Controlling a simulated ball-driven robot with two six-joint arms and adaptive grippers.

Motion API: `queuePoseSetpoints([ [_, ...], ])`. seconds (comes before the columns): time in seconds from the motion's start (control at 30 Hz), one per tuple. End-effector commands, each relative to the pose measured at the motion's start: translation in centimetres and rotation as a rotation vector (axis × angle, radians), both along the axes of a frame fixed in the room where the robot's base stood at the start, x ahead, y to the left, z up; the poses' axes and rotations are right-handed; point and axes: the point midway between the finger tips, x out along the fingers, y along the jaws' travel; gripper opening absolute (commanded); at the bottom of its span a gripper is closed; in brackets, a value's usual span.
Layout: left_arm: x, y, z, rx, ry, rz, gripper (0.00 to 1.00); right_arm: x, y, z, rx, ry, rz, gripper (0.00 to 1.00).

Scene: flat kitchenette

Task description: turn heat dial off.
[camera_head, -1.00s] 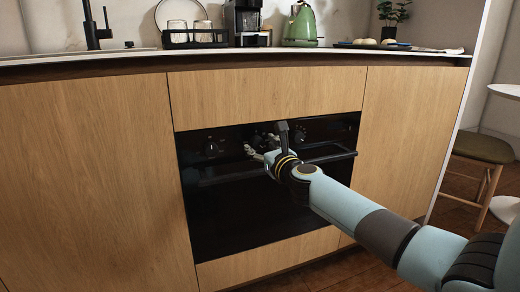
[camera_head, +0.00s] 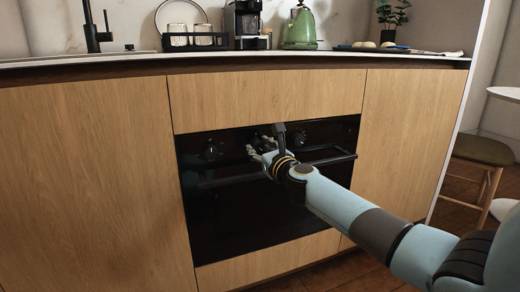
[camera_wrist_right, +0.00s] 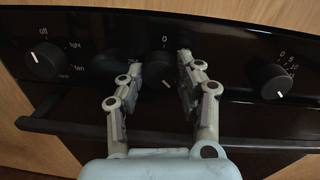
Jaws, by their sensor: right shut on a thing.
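The black oven (camera_head: 250,215) is set in the wooden cabinets. Its middle dial (camera_wrist_right: 158,72) sits between the fingers of my right gripper (camera_wrist_right: 157,68) in the right wrist view. The numbers around it suggest it is the heat dial. A 0 is printed above it, and a pale mark shows low on its face. My right gripper (camera_head: 257,148) is shut on this dial, with one finger on each side. In the head view the fingers and wrist partly hide the dial. My left gripper is not in view.
A left dial (camera_wrist_right: 44,62) marked light and fan and a right dial (camera_wrist_right: 270,77) with numbers flank the middle one. A green kettle (camera_head: 300,29) stands on the counter above.

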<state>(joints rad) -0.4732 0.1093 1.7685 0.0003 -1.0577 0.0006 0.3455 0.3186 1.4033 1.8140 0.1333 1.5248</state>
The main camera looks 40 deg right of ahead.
Motion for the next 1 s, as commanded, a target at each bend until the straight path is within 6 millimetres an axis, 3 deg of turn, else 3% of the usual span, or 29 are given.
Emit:
queuePoseSetpoints([
  [0.17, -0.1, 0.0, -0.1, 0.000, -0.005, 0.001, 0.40, 0.0, 0.0, 0.1, -0.043, 0.011, 0.001, 0.03],
  [0.47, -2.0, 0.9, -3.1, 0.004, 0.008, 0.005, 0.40, 0.0, 0.0, 0.2, -0.237, 0.058, 0.001, 0.03],
  [1.0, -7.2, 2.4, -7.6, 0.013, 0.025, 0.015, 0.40, 0.0, 0.1, 0.3, -0.736, 0.178, 0.001, 0.03],
])
